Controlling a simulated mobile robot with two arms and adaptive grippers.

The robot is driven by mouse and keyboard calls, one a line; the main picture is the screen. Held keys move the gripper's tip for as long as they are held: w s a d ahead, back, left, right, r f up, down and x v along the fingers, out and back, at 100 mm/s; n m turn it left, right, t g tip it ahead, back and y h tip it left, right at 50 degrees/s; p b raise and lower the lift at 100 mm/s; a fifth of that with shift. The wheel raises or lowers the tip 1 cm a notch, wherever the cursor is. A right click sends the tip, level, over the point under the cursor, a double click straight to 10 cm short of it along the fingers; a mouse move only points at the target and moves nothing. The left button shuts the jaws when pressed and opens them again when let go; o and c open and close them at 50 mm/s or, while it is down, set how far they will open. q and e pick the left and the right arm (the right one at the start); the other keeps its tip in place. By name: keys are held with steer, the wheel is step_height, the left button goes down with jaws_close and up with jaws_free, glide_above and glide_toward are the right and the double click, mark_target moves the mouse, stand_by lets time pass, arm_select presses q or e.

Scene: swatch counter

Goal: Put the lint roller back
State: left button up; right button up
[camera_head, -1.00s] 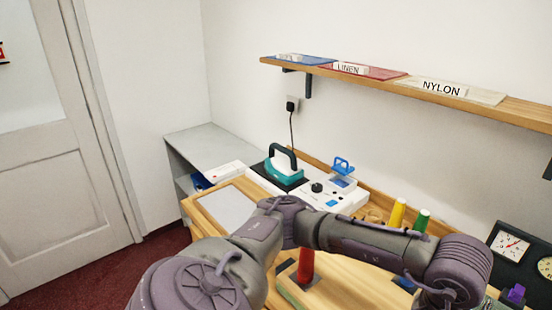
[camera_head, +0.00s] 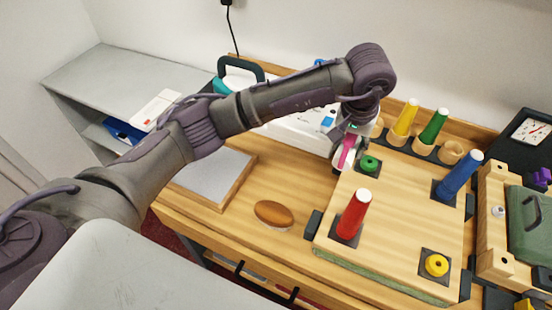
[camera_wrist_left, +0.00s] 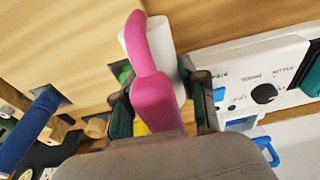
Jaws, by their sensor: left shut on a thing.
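The lint roller has a pink handle (camera_head: 348,150) and a white roll. It is in my left gripper (camera_head: 354,128), above the back left part of the wooden board (camera_head: 400,205). In the left wrist view the pink handle (camera_wrist_left: 155,100) stands between the two fingers, with the white roll (camera_wrist_left: 160,42) beyond. The gripper is shut on it. The arm hides part of the roller in the head view. My right gripper is not in view.
Red (camera_head: 354,212), blue (camera_head: 461,174), yellow (camera_head: 405,118) and green (camera_head: 434,126) cones stand upright on the right. A brown brush (camera_head: 273,213) lies on bare counter. A white device (camera_head: 290,128) is at the back.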

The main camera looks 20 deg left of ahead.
arm_select(q)
steer(key=p, duration=0.4)
glide_above(299, 173)
steer(key=f, duration=0.5)
steer(key=shift+s+d+f, duration=0.15)
steer(key=shift+s+f, duration=0.2)
steer(key=shift+f, duration=0.05)
steer(key=shift+a+f, duration=0.15)
steer(key=shift+a, duration=0.1)
steer(key=shift+f, duration=0.3)
step_height(299, 173, down, 3)
steer(key=shift+f+p, duration=0.1)
steer(key=shift+p, duration=0.6)
steer(key=shift+f, duration=0.2)
steer(key=shift+f+b, duration=0.2)
steer(key=shift+b, duration=0.1)
steer(key=o, duration=1.2)
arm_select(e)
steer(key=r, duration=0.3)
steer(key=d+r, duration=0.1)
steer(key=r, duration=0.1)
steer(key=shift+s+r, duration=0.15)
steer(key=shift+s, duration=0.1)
arm_select(q)
steer(key=shift+r, duration=0.15)
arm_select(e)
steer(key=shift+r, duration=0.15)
